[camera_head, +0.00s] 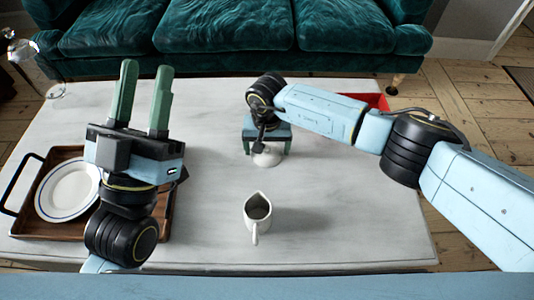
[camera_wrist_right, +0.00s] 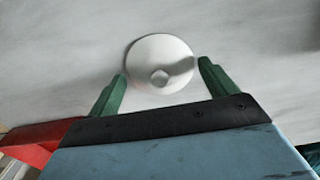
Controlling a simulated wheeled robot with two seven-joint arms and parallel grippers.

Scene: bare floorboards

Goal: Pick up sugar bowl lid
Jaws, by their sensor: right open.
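The white sugar bowl lid (camera_wrist_right: 160,62) is round with a small knob, seen from above in the right wrist view. Whether a bowl is under it is not clear. In the head view a white round piece (camera_head: 267,158) shows partly below my right gripper (camera_head: 267,150). In the wrist view the green fingertips of my right gripper (camera_wrist_right: 163,72) are open, one on each side of the lid's near edge. I cannot tell whether they touch it. My left gripper (camera_head: 146,70) is open and empty, pointing up and away, over the left of the table.
A white pitcher (camera_head: 257,208) stands on the pale table (camera_head: 340,215) in front of my right gripper. A wooden tray (camera_head: 52,222) with a white plate (camera_head: 68,190) is at left. A red object (camera_head: 374,101) lies behind my right arm. A green sofa (camera_head: 230,30) stands behind the table.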

